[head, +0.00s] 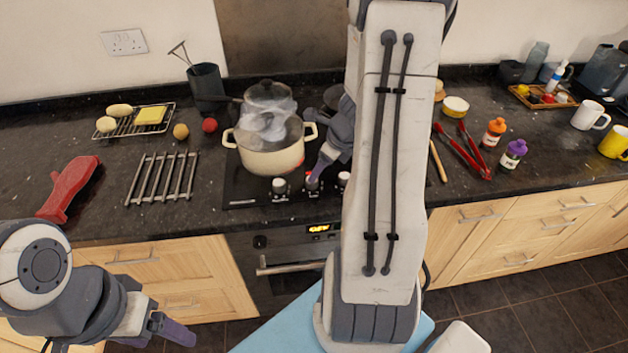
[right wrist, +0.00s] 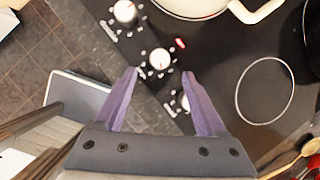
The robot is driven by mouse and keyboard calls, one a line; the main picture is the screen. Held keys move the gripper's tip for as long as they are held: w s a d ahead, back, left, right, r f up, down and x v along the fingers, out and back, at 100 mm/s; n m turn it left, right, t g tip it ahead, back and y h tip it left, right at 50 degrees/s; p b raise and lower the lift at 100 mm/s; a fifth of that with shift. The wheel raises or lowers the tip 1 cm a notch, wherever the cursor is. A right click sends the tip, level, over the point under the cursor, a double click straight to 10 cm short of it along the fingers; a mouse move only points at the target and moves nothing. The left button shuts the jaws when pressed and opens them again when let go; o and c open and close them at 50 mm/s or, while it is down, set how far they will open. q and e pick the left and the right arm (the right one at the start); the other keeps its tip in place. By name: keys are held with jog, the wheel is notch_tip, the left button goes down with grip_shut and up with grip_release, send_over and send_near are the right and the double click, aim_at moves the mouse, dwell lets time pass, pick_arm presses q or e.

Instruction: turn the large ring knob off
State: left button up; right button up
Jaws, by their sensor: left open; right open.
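Three white knobs stand in a row on the front of the black hob (head: 237,190): a left knob (head: 279,187), a middle knob (head: 312,181) and a right knob (head: 344,178). In the right wrist view the middle knob (right wrist: 160,59) lies just beyond and between the open fingertips of my right gripper (right wrist: 160,75), with a small red light beside it. Another knob (right wrist: 125,11) is at the top, and one (right wrist: 187,102) is partly hidden by a finger. I cannot tell whether the fingers touch a knob. My left gripper (head: 172,328) is open and empty, low at the left.
A steaming cream pot (head: 268,158) stands on the hob behind the knobs. Red tongs (head: 462,150) and bottles are at the right. My right arm hides part of the hob.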

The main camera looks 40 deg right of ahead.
jog(key=b+x, duration=0.2)
jog(key=x, duration=0.4)
jog(key=shift+a, duration=0.1)
jog(key=c, duration=1.1)
jog(key=shift+d, duration=0.2)
grip_shut()
jog(key=shift+a, duration=0.15)
